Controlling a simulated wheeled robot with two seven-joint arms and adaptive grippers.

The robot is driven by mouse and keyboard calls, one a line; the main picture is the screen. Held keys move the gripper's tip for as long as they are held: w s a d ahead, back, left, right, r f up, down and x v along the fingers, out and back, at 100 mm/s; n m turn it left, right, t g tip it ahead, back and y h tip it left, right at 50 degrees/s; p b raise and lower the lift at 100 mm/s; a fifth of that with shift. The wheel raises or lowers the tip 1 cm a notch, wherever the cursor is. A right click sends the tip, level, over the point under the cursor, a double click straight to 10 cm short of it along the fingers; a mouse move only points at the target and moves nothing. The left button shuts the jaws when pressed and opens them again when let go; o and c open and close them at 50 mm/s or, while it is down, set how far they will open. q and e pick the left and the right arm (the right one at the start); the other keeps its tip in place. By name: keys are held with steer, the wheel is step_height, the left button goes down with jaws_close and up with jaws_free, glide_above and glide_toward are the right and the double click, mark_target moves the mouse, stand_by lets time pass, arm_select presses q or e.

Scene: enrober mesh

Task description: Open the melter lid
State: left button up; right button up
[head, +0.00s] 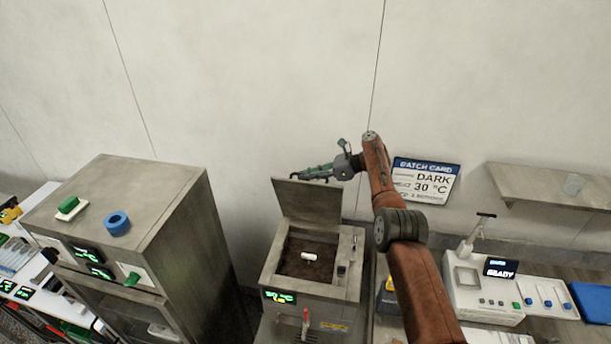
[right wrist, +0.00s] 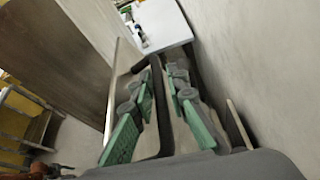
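The melter (head: 330,292) stands in the lower middle of the head view. Its flat grey lid (head: 308,204) stands raised at the back, showing brown contents (head: 305,262) with a small white piece (head: 309,256) on them. My right gripper (head: 298,176) is at the lid's top edge, reaching in from the right; whether it touches the lid is unclear. In the right wrist view its green-padded fingers (right wrist: 161,85) are apart, with a dark bent bar (right wrist: 160,108) showing between them. My left gripper is not in view.
A tall metal cabinet (head: 180,235) stands left of the melter. A batch card (head: 426,181) hangs on the wall to the right. A white instrument (head: 480,290) and a blue item (head: 592,302) are at the lower right.

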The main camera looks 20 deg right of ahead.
steer(key=shift+o, duration=1.4)
steer(key=shift+a, duration=0.1)
steer(key=shift+s+d+r, duration=0.1)
steer(key=shift+d+r, duration=0.2)
steer(key=shift+d, duration=0.4)
steer(key=shift+s+d+r, duration=0.35)
steer(key=shift+s, duration=0.05)
steer(key=shift+v, duration=2.35)
steer(key=shift+d+f, duration=0.1)
steer(key=shift+d, duration=0.05)
